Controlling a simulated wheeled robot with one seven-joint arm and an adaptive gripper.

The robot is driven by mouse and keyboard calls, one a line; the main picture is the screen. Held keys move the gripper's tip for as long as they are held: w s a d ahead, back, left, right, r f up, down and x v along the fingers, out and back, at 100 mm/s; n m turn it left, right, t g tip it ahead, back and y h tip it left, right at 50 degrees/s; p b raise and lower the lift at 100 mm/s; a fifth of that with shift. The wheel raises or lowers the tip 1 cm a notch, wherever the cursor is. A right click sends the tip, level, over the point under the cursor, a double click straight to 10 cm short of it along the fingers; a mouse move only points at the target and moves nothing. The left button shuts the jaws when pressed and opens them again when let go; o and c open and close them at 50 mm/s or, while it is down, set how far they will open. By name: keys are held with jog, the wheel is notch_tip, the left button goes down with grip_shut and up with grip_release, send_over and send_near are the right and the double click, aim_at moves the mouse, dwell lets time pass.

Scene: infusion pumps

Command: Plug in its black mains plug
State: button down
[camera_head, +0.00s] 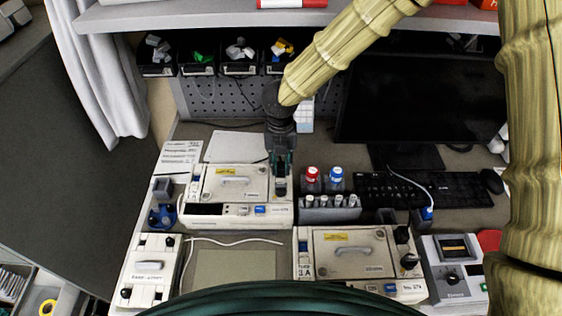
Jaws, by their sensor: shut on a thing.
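My gripper (281,168) points down at the right end of the back-left pump (236,184), a cream unit with a bar handle and a yellow label. It is shut on a small dark thing, mostly hidden by the fingers. A black round part (281,187) shows just below the fingertips at the pump's right end; I cannot tell whether it is the mains plug or a knob. A second cream pump (345,253) stands at front right with black knobs at its right side.
A monitor (420,105) and keyboard (432,190) are behind. A small meter box (456,270) stands at right.

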jog(key=c, duration=1.2)
grip_release()
jog(key=shift+r+p, duration=2.9)
jog(key=shift+r, duration=0.55)
